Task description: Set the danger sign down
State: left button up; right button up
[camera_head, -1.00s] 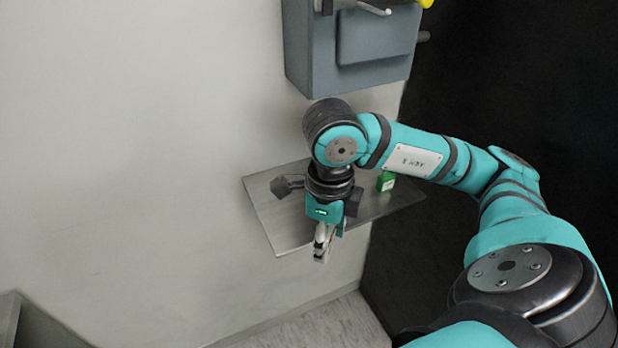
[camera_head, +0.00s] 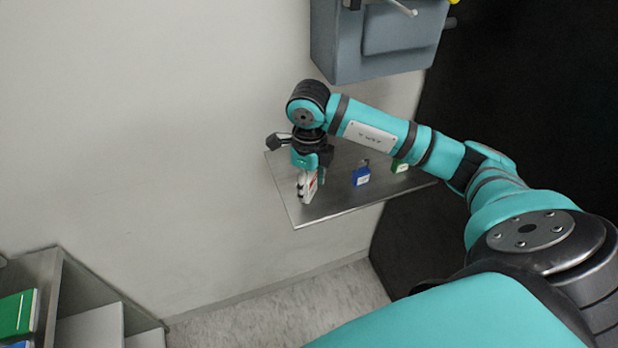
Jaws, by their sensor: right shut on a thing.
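My right gripper (camera_head: 305,192) points down over the left part of a grey metal shelf (camera_head: 340,208) on the wall. It is shut on the danger sign (camera_head: 312,187), a small white plate with a bit of red, mostly hidden by the fingers. The sign is at or just above the shelf; I cannot tell whether it touches. My left gripper is out of view.
A blue padlock (camera_head: 361,177) stands on the shelf right of the gripper, with a green padlock (camera_head: 400,166) beyond it. A grey box (camera_head: 375,45) hangs on the wall above. A grey rack (camera_head: 80,310) with a green item (camera_head: 17,313) is at lower left.

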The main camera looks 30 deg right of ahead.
jog(key=shift+f, duration=0.2)
jog(key=o, duration=0.9)
jog(key=shift+o, duration=0.2)
jog(key=shift+r, duration=0.25)
jog(key=shift+w+r, duration=0.1)
jog(key=shift+r, duration=0.15)
notch_tip(320, 180, up, 5)
jog(key=shift+r+b, duration=0.1)
jog(key=shift+b, duration=1.15)
notch_tip(320, 180, up, 6)
jog(key=shift+r, duration=0.1)
jog(key=shift+a, duration=0.15)
